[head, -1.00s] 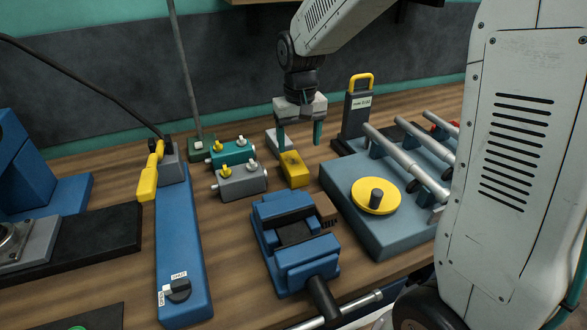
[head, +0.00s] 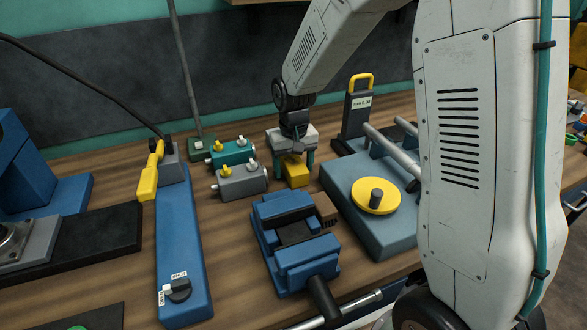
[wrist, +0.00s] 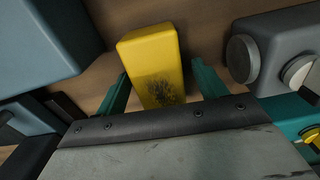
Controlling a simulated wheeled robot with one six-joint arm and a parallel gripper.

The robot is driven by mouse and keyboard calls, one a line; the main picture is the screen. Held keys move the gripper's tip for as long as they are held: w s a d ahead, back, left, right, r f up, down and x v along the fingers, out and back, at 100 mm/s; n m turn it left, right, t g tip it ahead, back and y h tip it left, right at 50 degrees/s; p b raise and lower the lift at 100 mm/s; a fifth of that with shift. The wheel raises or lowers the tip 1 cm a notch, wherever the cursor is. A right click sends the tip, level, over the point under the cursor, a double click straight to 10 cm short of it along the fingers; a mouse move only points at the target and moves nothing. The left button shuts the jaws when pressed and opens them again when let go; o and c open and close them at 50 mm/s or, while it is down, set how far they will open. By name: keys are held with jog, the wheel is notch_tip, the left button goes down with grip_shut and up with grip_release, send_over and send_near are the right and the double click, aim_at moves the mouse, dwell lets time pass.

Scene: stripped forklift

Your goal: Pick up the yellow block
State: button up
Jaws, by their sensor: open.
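The yellow block (head: 296,172) lies on the wooden bench, behind the blue vise. In the wrist view the yellow block (wrist: 153,62) has a dark smudge on its face. My gripper (head: 294,167) is lowered over it, with one teal finger on each side. In the wrist view my gripper (wrist: 160,88) is open, and the fingers straddle the near part of the block. A gap shows between the block and the fingers there. The far fingertips are partly hidden by the block and the gripper body.
Left of the block stand a grey valve box (head: 241,183) and a teal valve box (head: 232,152). The blue vise (head: 290,240) is in front. To the right is a blue-grey fixture with a yellow disc (head: 375,196). A black post with a yellow handle (head: 361,82) stands behind right.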

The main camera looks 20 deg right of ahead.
jog(key=c, duration=1.5)
jog(key=shift+r, duration=0.1)
